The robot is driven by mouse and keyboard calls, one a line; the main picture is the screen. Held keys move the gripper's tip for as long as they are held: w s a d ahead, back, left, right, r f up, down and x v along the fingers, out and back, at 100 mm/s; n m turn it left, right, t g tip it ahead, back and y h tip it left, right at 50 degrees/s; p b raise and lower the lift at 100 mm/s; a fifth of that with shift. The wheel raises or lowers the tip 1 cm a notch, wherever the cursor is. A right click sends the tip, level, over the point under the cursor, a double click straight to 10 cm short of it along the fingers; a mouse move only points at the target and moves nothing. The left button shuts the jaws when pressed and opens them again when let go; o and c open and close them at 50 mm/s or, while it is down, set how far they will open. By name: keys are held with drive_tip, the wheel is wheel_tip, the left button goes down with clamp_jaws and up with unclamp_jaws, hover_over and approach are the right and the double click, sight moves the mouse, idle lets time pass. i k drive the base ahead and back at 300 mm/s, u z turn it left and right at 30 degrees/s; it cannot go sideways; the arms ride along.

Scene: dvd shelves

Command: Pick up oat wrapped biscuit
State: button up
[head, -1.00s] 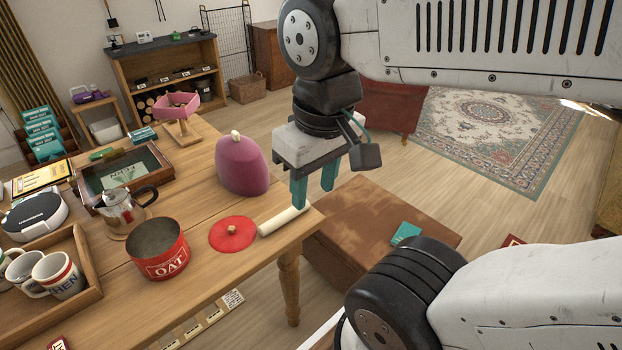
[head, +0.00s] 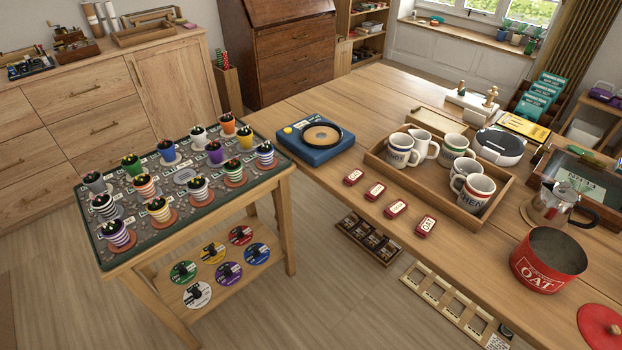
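Several small red wrapped biscuits lie in a slanting row along the near edge of the wooden table. The nearest biscuit (head: 426,226) seems to read OAT on its pale label. The labels of the other biscuits, such as the farthest biscuit (head: 353,177), are too small to read surely. A round red tin (head: 548,262) marked OAT stands open to the right of the row, and its red lid (head: 602,328) lies beside it, cut by the frame edge. My gripper is out of the head view.
A wooden tray (head: 375,158) of mugs and a jug sits behind the biscuits. A blue round-topped device (head: 314,138) lies left of it. A metal pot (head: 552,207) stands near the tin. A smaller table (head: 180,235) with striped cups stands left, with floor between the tables.

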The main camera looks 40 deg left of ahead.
sight(356, 174)
drive_tip(key=u, duration=1.7)
drive_tip(key=k, duration=1.25)
drive_tip(key=z, duration=0.5)
drive_tip(key=i, duration=1.75)
drive_tip(key=u, duration=0.75)
